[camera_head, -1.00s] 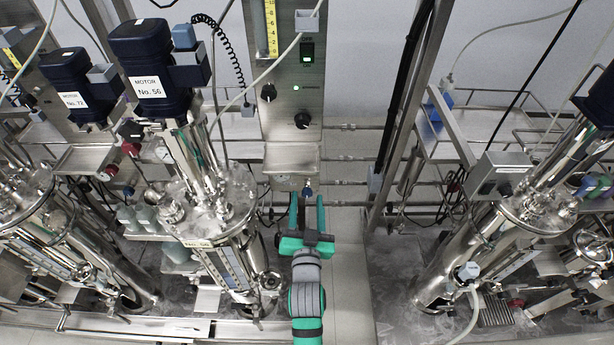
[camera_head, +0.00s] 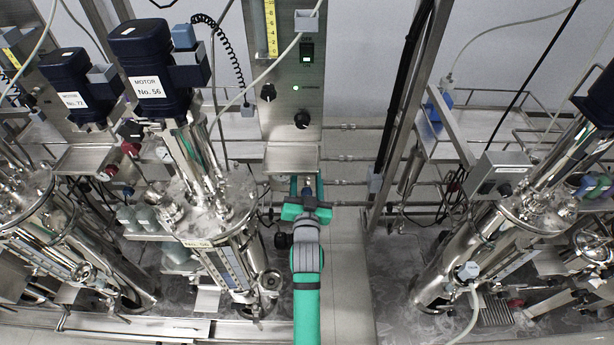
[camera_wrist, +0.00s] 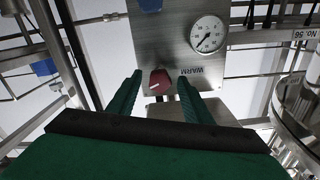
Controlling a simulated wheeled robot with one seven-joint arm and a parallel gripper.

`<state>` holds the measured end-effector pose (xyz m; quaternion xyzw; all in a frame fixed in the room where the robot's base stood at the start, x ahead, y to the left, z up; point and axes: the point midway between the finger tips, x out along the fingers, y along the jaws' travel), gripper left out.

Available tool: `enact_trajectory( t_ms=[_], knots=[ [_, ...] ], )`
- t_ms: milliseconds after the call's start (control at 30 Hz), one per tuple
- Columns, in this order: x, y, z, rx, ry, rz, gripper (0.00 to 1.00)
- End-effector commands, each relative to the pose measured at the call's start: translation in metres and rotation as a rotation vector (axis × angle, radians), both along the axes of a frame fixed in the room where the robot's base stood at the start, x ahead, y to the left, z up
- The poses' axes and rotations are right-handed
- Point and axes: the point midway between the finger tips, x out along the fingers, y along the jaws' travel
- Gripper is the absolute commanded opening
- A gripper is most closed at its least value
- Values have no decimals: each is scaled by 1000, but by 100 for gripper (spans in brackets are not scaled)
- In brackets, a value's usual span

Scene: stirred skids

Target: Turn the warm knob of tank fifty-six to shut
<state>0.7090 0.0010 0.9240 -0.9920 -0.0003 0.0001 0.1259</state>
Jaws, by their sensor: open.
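The warm knob (camera_wrist: 160,82) is dark red with a pale mark. It sits on a steel panel beside the word WARM, which appears upside down in the wrist view. My gripper (camera_wrist: 158,80) is open, its two green fingers apart on either side of the knob in that view; contact cannot be told. In the head view my gripper (camera_head: 306,182) is at the lower end of the steel panel (camera_head: 290,85), and the red knob is not visible there. Tank fifty-six (camera_head: 222,215) stands left of my gripper, under the motor labelled No. 56 (camera_head: 150,70).
A round gauge (camera_wrist: 208,34) is beside the knob on the panel. A black knob (camera_head: 302,120) is higher on the column. Steel pipes (camera_head: 345,155) run behind, and a slanted post (camera_head: 405,100) stands to the right.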

Motion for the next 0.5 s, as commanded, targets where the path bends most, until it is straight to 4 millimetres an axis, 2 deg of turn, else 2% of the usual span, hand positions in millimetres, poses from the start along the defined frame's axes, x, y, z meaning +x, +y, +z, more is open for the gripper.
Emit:
enact_trajectory(
  t_ms=[33, 67, 200, 233, 500],
  knots=[
    [0, 0, 0, 0, 0, 0, 46],
    [0, 0, 0, 0, 0, 0, 41],
    [0, 0, 0, 0, 0, 0, 7],
    [0, 0, 0, 0, 0, 0, 4],
    [0, 0, 0, 19, 0, -1, 4]
  ],
)
